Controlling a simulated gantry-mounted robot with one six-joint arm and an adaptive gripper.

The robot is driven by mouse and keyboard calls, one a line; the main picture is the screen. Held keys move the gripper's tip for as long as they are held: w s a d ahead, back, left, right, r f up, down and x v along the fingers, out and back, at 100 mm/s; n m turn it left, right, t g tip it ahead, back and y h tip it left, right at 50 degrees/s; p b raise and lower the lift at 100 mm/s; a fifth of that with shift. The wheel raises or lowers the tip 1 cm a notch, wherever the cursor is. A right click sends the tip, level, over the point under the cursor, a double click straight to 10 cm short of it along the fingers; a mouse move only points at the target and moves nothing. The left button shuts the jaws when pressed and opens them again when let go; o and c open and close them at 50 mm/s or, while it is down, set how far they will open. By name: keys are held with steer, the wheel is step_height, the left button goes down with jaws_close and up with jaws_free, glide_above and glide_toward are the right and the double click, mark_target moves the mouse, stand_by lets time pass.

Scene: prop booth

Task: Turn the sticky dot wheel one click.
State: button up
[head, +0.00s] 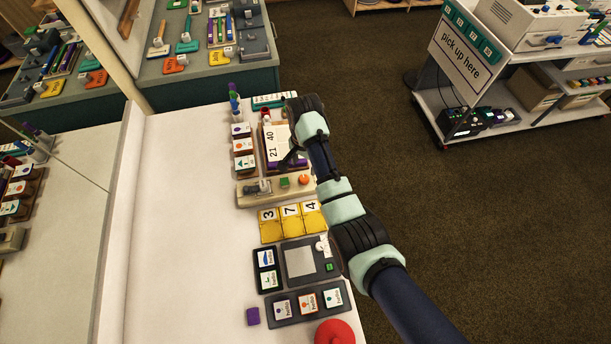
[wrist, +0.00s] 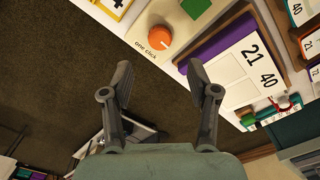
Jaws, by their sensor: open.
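The wheel looks like a round orange knob with a pale pointer mark, labelled "one click". In the wrist view the orange knob (wrist: 159,38) sits on a beige panel (wrist: 178,12), just above the gap between my fingertips. It also shows in the head view as a small orange knob (head: 304,180) at the right end of the beige panel (head: 250,200). My gripper (wrist: 160,73) is open and empty, its two fingers wide apart and not touching the knob. In the head view my gripper (head: 291,160) is beside the number card stand, partly hidden by my arm.
A green square block (head: 284,183) is left of the knob, with a grey lever device (head: 257,188) farther left. The "21 40" card stand (head: 271,143) is behind. Yellow number cards (head: 291,217) lie in front. The counter's left part is clear.

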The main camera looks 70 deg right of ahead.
mark_target(304, 178)
steer(key=f+b, duration=0.1)
steer(key=f, duration=0.3)
steer(key=f+b, duration=0.1)
steer(key=f, duration=0.2)
steer(key=shift+a+f, duration=0.2)
steer(key=shift+f, duration=0.15)
jaws_close()
